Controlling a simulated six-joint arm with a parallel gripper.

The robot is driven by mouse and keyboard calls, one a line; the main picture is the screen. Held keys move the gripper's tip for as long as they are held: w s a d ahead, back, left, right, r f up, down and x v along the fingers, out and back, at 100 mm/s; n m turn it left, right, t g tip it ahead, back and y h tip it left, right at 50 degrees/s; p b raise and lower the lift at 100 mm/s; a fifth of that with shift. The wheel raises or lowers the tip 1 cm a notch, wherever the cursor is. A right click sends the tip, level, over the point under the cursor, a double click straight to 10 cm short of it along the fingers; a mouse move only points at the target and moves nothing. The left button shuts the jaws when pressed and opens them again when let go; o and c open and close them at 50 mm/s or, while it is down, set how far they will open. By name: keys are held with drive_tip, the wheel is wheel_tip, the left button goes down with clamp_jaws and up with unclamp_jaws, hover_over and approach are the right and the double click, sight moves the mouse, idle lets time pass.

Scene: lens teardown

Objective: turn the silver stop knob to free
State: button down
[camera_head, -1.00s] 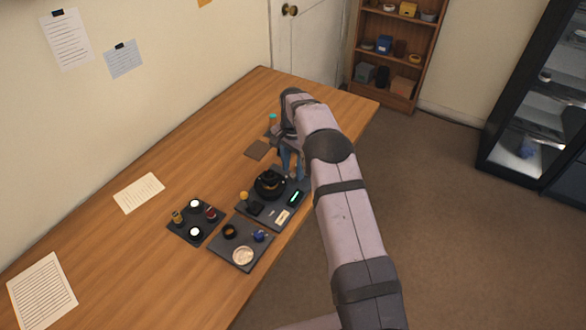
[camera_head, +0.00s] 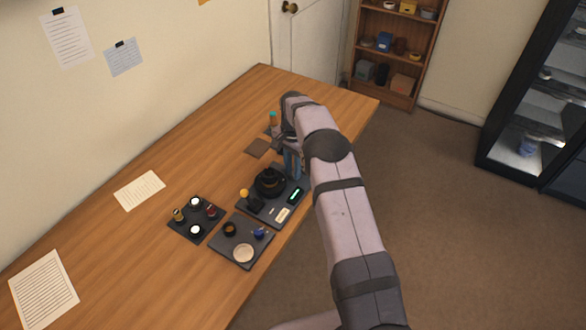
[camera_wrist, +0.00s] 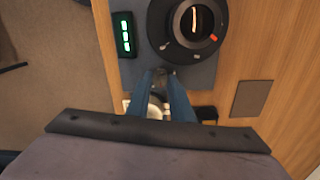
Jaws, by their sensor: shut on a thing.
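The black lens assembly (camera_head: 269,184) stands on a dark grey plate; in the wrist view its round black body (camera_wrist: 187,26) shows an orange-red mark on its ring. My gripper (camera_head: 292,178) is low over the plate, beside the lens on the arm's side. In the wrist view my blue fingers (camera_wrist: 163,74) reach to the lens's near edge and are shut on a small greyish piece that looks like the stop knob (camera_wrist: 165,71). The fingers hide most of it, so its turn position cannot be read. In the head view the knob is hidden.
A green-lit display (camera_head: 295,195) is on the same plate, near the fingers. A tray with small cups (camera_head: 183,228) and a tray with a pale round dish (camera_head: 228,256) lie nearby. A brown pad (camera_head: 257,147) lies behind.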

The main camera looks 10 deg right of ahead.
drive_tip(key=shift+n, duration=0.3)
drive_tip(key=n+b, duration=0.1)
drive_tip(key=n, duration=0.6)
drive_tip(key=shift+w+n+b, duration=0.1)
drive_tip(key=shift+n+b, duration=0.2)
drive_tip(key=n, duration=0.4)
drive_tip(key=shift+a+r, duration=0.1)
drive_tip(key=n, duration=0.4)
drive_tip(key=shift+n, duration=0.3)
drive_tip(key=c, duration=1.6)
unclamp_jaws()
drive_tip(key=shift+o, duration=0.2)
